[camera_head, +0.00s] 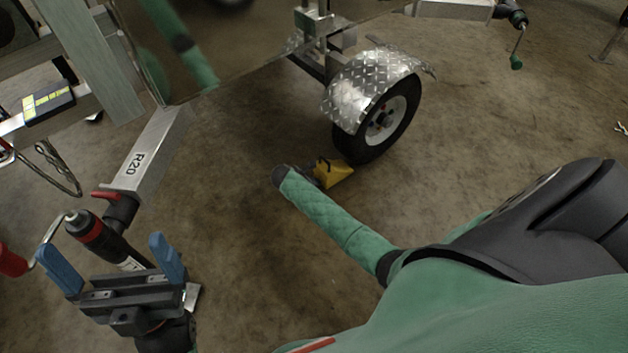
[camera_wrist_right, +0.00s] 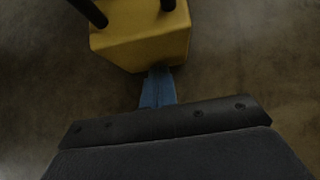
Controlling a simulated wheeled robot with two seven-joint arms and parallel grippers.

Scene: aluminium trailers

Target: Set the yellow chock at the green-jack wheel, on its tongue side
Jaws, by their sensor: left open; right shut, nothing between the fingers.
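The yellow chock (camera_head: 336,174) sits on the floor by the near lower edge of a black wheel (camera_head: 378,130) under a diamond-plate fender. I cannot tell whether they touch. The green-handled jack (camera_head: 516,62) hangs from a beam at the upper right. The chock, with dark bars, also shows in the right wrist view (camera_wrist_right: 145,45). My right gripper (camera_wrist_right: 158,88) is shut and empty, its blue fingertips right at the chock's edge; contact is unclear. In the head view, my green right arm hides its fingers. My left gripper (camera_head: 113,260) is open and empty at the lower left.
A beam marked R20 (camera_head: 150,150) and a dark jack with a red collar (camera_head: 98,235) stand close to my left gripper. A shiny trailer panel (camera_head: 250,45) overhangs at the top. The floor between the beam and my right arm is clear.

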